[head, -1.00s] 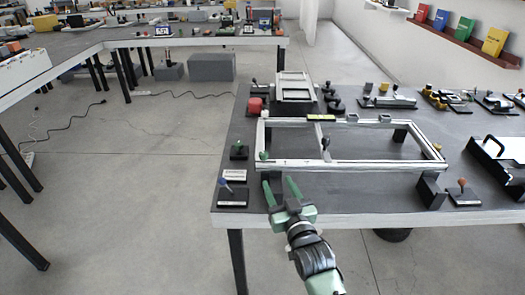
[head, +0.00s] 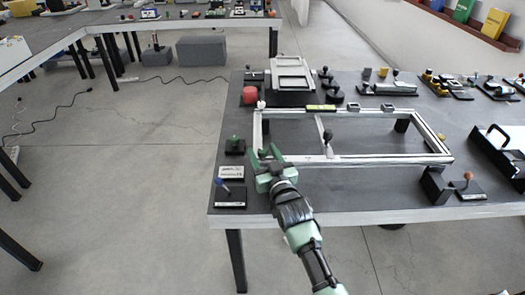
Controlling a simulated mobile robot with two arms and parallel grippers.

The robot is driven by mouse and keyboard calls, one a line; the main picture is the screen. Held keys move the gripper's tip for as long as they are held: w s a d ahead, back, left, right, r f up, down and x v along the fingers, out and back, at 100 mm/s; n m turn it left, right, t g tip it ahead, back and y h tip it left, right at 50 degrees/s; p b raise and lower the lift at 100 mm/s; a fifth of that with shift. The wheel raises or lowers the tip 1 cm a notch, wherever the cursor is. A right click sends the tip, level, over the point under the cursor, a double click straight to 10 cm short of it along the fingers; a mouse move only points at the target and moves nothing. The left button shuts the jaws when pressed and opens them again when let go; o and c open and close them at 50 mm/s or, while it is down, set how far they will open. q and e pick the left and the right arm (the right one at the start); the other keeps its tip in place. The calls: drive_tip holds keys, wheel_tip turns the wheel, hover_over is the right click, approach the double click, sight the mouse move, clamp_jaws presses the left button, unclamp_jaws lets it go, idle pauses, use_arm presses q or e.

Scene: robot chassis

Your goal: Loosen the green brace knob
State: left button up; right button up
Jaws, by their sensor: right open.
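The aluminium frame (head: 390,160) lies on the dark table. A green knob (head: 263,154) sits at its front left corner, small and partly hidden between my fingers. My right gripper (head: 264,151) is open, with one finger on each side of that corner; I cannot tell whether either finger touches the knob. Another green knob (head: 235,139) stands on a small black base left of the frame. My left gripper is not in view.
A dark knob (head: 328,137) stands on the frame's middle bar. An orange knob (head: 467,176) is at the front right. The table inside the frame is mostly clear.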

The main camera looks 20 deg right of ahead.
drive_tip(key=shift+w, duration=0.35)
clamp_jaws()
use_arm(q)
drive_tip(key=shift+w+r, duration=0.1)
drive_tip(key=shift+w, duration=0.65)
